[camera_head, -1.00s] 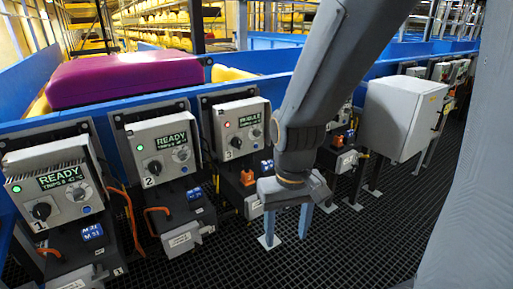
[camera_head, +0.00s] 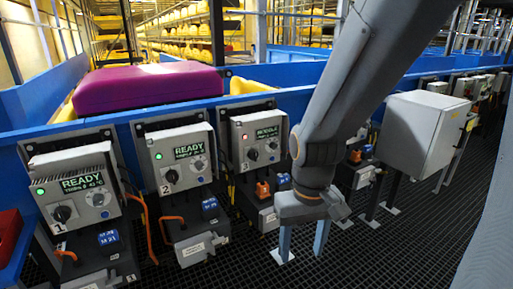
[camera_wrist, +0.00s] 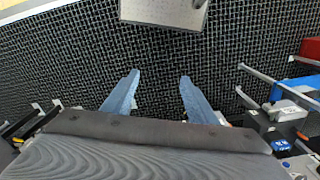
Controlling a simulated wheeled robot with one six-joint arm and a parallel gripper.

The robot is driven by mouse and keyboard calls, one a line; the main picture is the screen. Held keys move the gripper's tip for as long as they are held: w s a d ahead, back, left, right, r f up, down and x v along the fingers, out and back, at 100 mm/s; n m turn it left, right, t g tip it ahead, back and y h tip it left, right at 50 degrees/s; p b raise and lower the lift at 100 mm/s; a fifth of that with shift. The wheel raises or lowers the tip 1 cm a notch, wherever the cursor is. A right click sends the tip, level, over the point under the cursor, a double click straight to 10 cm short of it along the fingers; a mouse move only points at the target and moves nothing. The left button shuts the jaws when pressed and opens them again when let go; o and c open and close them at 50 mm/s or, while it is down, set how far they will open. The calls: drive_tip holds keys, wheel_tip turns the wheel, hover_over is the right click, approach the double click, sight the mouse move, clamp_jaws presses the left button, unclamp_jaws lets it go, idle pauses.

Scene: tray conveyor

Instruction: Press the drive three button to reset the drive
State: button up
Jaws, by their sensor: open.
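The drive three box (camera_head: 259,139) is a light grey unit on the blue conveyor side, with a small dark display, a pink-red light at its left and a dark knob. A small blue spot shows near the knob, too small to make out as the button. An orange item (camera_head: 262,190) sits on the black unit below it. My gripper (camera_head: 303,240) hangs to the right of and lower than box three, fingers pointing down, open and empty. In the wrist view my two blue fingers (camera_wrist: 158,95) are spread apart over the black grating, touching nothing.
Drive boxes two (camera_head: 182,157) and one (camera_head: 78,190) stand to the left, with green lights and READY displays. A large grey cabinet (camera_head: 417,132) stands to the right on legs. A purple tote (camera_head: 148,88) lies on the conveyor. The grating floor (camera_head: 350,262) in front is open.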

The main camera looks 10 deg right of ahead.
clamp_jaws()
idle(1.5)
